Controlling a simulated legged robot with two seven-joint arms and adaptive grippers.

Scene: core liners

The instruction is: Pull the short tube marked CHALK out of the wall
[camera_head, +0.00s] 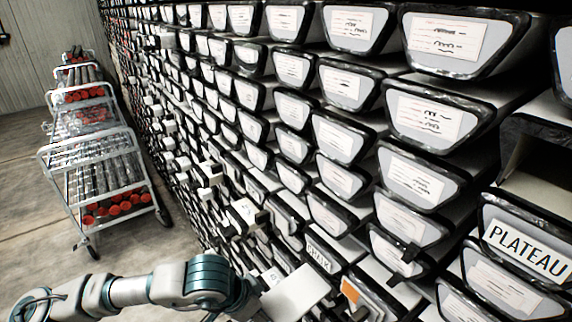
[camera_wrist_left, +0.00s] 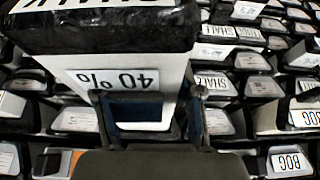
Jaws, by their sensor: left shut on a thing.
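The tube marked CHALK (camera_wrist_left: 95,38) fills the upper left of the left wrist view, seen upside down. It has a black rim, a white body and a "40%" label on its side. My left gripper (camera_wrist_left: 150,100) is shut on the tube's white body behind the rim, one finger on each side. In the head view, the CHALK label (camera_head: 318,257) shows low in the wall, to the right of my left arm. The fingers are not clear there. I cannot tell how far the tube stands out. My right gripper is not in view.
The wall (camera_head: 342,132) is packed with tubes, some sticking out at left of centre. A tube marked PLATEAU (camera_head: 527,250) is at the right. A cart (camera_head: 100,170) holding tubes with red ends stands at the left. Floor (camera_head: 190,245) is open between cart and wall.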

